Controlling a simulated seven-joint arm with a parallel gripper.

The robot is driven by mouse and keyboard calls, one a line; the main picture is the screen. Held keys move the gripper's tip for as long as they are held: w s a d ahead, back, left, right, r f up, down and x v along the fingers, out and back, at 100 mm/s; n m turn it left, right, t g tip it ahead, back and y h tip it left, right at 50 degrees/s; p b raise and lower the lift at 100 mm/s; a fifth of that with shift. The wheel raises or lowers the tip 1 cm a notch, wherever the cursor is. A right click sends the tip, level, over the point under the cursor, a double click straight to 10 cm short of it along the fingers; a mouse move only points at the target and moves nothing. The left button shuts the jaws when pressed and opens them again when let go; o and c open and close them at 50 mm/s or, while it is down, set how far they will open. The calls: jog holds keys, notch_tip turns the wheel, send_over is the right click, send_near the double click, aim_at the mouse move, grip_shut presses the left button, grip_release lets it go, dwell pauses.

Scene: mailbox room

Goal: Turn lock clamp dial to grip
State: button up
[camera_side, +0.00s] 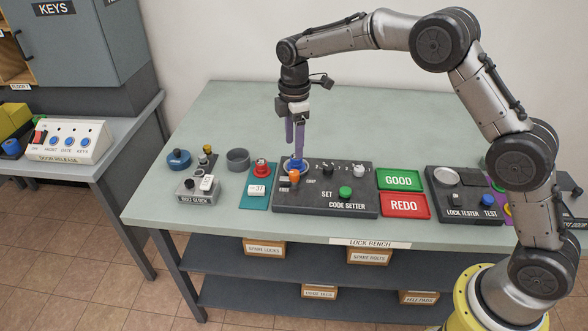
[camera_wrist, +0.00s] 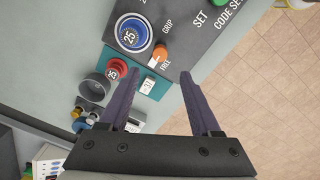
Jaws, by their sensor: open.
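The lock clamp dial is a small orange knob (camera_side: 294,176) on the dark code setter panel (camera_side: 355,205), just in front of a blue ring (camera_side: 284,164). In the wrist view the orange dial (camera_wrist: 161,51) sits between the labels GRIP and FREE, its pale mark toward FREE. The blue ring (camera_wrist: 120,31) there surrounds a round piece marked 25 (camera_wrist: 130,37). My gripper (camera_side: 296,150) points down above the panel near the ring and dial. It is open and empty; in the wrist view its purple fingertips (camera_wrist: 158,72) are apart, with the dial showing beyond the gap.
A teal pad (camera_side: 256,197) with a red piece (camera_side: 262,168) and a number tag lies left of the panel. A green button (camera_side: 345,192) is on the panel. GOOD (camera_side: 400,180) and REDO (camera_side: 404,205) trays are at right. The bench behind is clear.

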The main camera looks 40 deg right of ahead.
aim_at(294, 172)
notch_tip(294, 172, down, 10)
jog(key=shift+r, duration=0.25)
jog(key=shift+w, duration=0.1)
grip_shut()
dwell(0.3)
